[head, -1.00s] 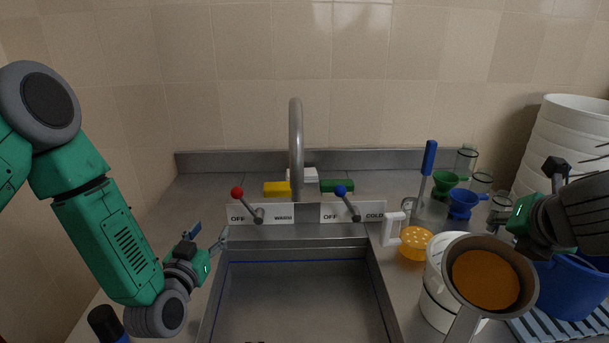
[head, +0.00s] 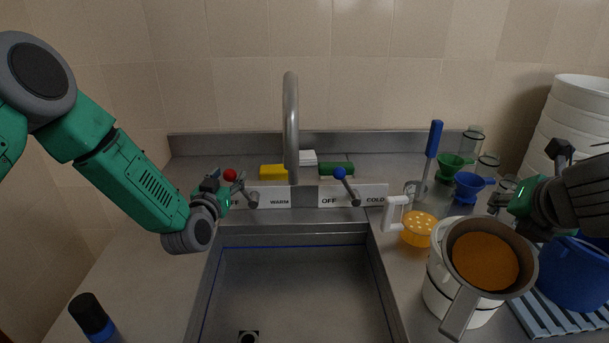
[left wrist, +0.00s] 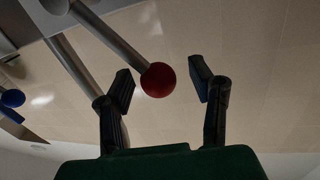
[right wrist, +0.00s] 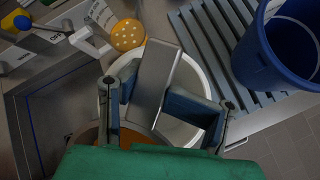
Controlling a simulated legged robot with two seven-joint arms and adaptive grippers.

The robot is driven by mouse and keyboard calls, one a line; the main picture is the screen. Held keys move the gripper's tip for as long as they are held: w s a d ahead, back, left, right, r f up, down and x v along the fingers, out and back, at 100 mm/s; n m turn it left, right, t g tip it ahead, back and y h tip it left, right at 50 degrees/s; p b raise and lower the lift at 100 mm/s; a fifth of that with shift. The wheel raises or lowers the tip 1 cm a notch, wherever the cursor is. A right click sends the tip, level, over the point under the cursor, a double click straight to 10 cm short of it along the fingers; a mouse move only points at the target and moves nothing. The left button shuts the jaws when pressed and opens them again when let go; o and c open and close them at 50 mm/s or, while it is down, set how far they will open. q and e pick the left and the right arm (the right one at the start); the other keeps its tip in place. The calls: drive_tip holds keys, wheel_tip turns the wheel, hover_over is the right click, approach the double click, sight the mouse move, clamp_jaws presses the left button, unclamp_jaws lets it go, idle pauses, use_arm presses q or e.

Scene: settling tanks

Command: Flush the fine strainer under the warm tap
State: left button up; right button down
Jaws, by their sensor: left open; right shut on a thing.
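The fine strainer (head: 484,262), a grey cup with an orange-brown mesh and a grey handle, is tilted above a white tub (head: 437,296). My right gripper (head: 512,200) is shut on it; a grey bar of it shows between the fingers in the right wrist view (right wrist: 157,75), though the exact contact is unclear. My left gripper (head: 226,188) is open at the warm lever's red knob (head: 230,174). In the left wrist view the red knob (left wrist: 158,80) shows between the spread fingers. The faucet (head: 291,125) stands over the sink; no water shows.
The sink basin (head: 300,285) is empty in the middle. The cold lever has a blue knob (head: 340,173). A blue bucket (head: 575,275) sits on a slatted rack. A dark-capped bottle (head: 92,315) is front left.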

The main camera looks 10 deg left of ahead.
use_arm(q)
drive_tip(key=shift+w+d, duration=0.2)
drive_tip(key=shift+w, duration=0.2)
drive_tip(key=shift+a, duration=0.1)
clamp_jaws()
drive_tip(key=shift+w+d+r+m+p, duration=0.1)
drive_tip(key=shift+d+r+m+p, duration=0.1)
drive_tip(key=shift+d+m, duration=0.35)
drive_tip(key=shift+w+d+r+m+p, duration=0.1)
drive_tip(key=shift+d+r+m+p, duration=0.05)
drive_tip(key=shift+d+m, duration=0.35)
drive_tip(key=shift+a, duration=0.15)
unclamp_jaws()
drive_tip(key=shift+s, duration=0.1)
